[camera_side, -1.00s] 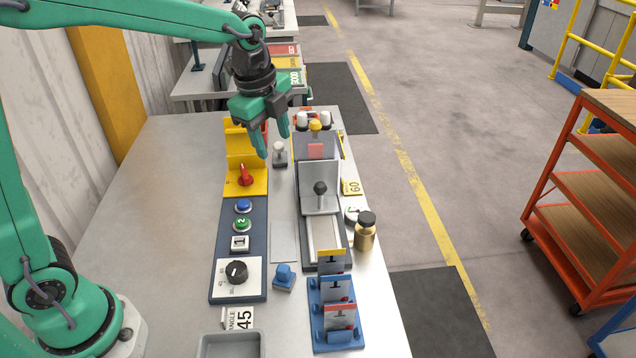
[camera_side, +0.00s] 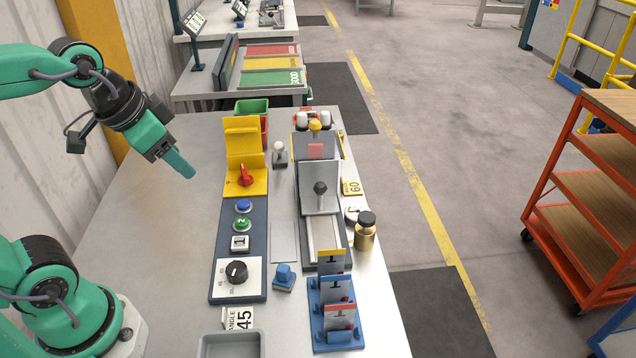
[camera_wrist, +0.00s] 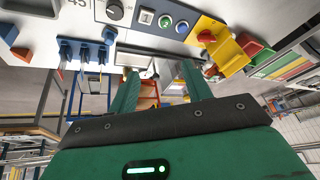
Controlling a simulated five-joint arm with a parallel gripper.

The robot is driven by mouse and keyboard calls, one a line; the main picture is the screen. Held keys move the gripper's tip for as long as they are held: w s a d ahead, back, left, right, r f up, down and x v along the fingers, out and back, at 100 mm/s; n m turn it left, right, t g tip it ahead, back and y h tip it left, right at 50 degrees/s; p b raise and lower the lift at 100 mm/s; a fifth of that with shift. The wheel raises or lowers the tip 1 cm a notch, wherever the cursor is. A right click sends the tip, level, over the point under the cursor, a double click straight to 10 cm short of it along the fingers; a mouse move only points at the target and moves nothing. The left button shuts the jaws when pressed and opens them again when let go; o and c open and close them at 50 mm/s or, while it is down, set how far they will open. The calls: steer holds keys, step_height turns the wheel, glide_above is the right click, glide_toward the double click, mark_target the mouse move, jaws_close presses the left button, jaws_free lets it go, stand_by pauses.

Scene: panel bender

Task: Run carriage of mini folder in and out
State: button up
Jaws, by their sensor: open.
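The mini folder (camera_side: 325,240) stands on the right side of the grey bench. Its carriage (camera_side: 320,188) is an upright light-grey plate with a black knob (camera_side: 320,187) at the middle of the rail. My gripper (camera_side: 185,172) is in the air above the left part of the bench, left of the yellow switch holder, well apart from the folder and touching nothing. In the wrist view my two green fingers (camera_wrist: 160,92) are spread with nothing between them.
A control panel (camera_side: 216,285) with buttons and a black dial lies left of the folder, beside the yellow holder (camera_side: 258,186) with a red switch. A brass weight (camera_side: 364,236), blue sheet rack (camera_side: 316,330) and grey tray (camera_side: 204,345) are near. The bench's left part is clear.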

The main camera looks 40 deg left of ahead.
steer(key=shift+s+a+f+n, duration=0.1)
steer(key=shift+s+f+n, duration=0.15)
steer(key=shift+s+n, duration=0.3)
steer(key=shift+s+a+f+n, duration=0.1)
steer(key=shift+s+f+n, duration=0.1)
steer(key=shift+s+n, duration=0.35)
steer(key=m+g, duration=0.5)
steer(key=m, duration=2.2)
glide_above(320, 196)
steer(key=f, duration=1.3)
steer(key=shift+w+a, duration=0.15)
steer(key=shift+w, duration=0.15)
steer(key=shift+f, duration=0.1)
steer(key=shift+f, duration=3.85)
